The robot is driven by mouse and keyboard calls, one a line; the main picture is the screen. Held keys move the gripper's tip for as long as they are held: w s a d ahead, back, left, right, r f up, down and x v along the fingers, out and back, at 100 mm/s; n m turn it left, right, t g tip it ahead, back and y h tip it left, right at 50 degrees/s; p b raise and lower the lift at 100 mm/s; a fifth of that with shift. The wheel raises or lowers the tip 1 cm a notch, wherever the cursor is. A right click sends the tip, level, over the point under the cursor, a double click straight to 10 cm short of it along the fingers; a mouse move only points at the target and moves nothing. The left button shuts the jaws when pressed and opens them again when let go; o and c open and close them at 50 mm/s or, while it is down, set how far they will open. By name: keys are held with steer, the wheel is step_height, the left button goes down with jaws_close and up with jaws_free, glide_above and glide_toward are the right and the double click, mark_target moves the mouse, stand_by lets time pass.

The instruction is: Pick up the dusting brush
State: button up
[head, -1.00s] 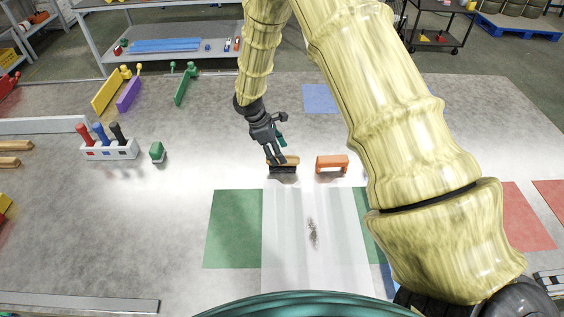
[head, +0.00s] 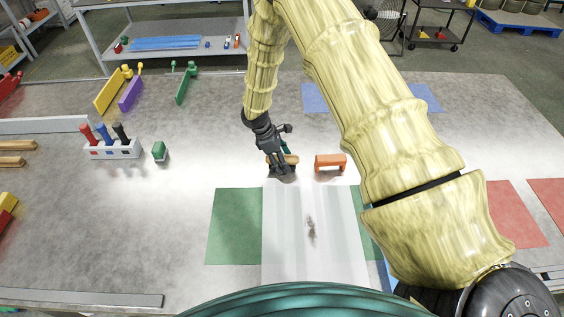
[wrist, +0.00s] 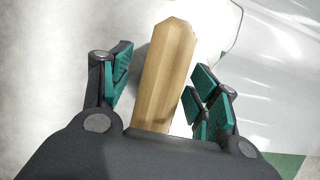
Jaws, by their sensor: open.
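The dusting brush (head: 291,159) stands on the table behind the corrugated sheet, with its wooden back up; my gripper hides part of it in the head view. In the wrist view its wooden back (wrist: 166,75) lies between my two teal-padded fingers. My gripper (head: 282,166) is open and low over the brush, and it also shows in the wrist view (wrist: 160,88). A gap shows between the left finger and the wood; the right finger is closer to it. The whitish corrugated sheet (head: 283,225) lies in front, with a dark patch of debris (head: 311,228) on it.
An orange bracket-shaped block (head: 330,162) stands just right of the brush. A green mat (head: 235,228) shows beside the sheet. Table space left of the brush is clear.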

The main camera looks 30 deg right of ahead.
steer(key=shift+f, duration=0.25)
stand_by(0.3)
steer(key=c, duration=1.1)
